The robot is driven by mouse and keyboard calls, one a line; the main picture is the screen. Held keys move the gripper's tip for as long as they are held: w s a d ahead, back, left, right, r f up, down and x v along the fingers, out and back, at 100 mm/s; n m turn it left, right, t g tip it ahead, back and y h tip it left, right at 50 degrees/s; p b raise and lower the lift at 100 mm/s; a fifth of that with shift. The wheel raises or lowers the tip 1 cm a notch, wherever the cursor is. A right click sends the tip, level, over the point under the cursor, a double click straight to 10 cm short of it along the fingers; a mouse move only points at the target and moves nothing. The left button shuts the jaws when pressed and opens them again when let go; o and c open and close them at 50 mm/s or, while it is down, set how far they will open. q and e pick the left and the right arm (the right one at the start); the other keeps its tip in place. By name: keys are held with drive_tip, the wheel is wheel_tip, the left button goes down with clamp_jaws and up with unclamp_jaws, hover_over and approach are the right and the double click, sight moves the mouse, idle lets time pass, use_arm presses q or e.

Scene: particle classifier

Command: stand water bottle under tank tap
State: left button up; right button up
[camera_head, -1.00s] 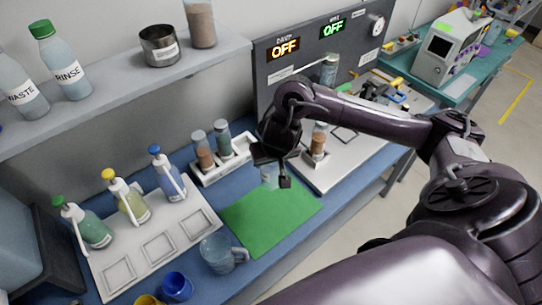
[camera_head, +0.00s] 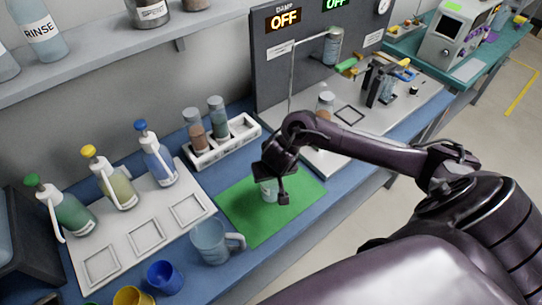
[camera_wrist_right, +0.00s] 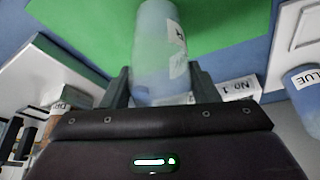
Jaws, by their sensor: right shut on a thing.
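My right gripper (camera_head: 275,188) comes in from the right in the head view and is shut on a translucent pale blue bottle (camera_head: 268,192). The bottle is over the green mat (camera_head: 245,222); I cannot tell whether it touches it. In the right wrist view the bottle (camera_wrist_right: 153,45) sits between the two fingers and carries a white label, turned and unreadable. A pale blue body (camera_head: 4,245), perhaps the tank, is cut off at the left edge beside a dark stand (camera_head: 45,245). No tap on it shows. My left gripper is not in view.
A white tray (camera_head: 120,232) with several pump bottles, a clear jug (camera_head: 211,242) and a blue cup (camera_head: 165,277) stand left of the mat. A vial rack (camera_head: 228,146) is behind. A shelf (camera_head: 120,55) with bottles overhangs the bench.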

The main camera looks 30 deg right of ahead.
drive_tip(key=shift+f, duration=0.1)
drive_tip(key=o, duration=1)
